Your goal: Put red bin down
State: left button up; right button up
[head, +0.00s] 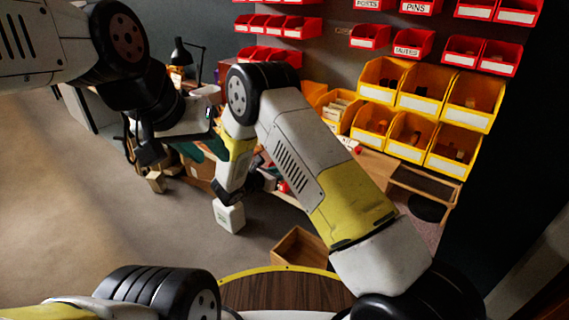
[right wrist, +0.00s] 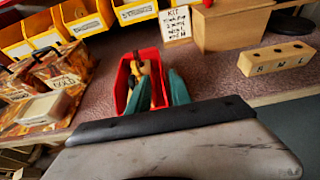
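The red bin (right wrist: 122,88) stands upright on the bench top in the right wrist view, with a yellow-brown piece inside.
Yellow bins (right wrist: 82,17) line the bench's back. Printed boxes (right wrist: 65,75) stand left of the red bin. A KIT card (right wrist: 175,24), a wooden box (right wrist: 230,25) and a drilled wooden block (right wrist: 276,58) stand right. An open wooden crate (head: 300,247) is below the bench.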

jog(key=s+d+r+m+g+y, duration=0.1)
jog(key=s+d+r+m+g, duration=0.3)
jog(key=s+d+r+m, duration=0.35)
jog(key=s+d+r+m+g, duration=0.4)
jog(key=s+d+r+m, duration=0.15)
jog(key=d+r, duration=0.4)
jog(key=s+r+m+t+y, duration=0.1)
jog(key=s+r+m+y, duration=0.4)
jog(key=s, duration=0.5)
jog(key=s+r+m+t+y, duration=0.2)
jog(key=s+r+m+y, duration=0.3)
jog(key=s+r+m, duration=0.3)
jog(key=s+m, duration=0.1)
jog(key=s, duration=0.2)
jog(key=shift+a+m, duration=0.35)
jog(key=shift+m, duration=0.05)
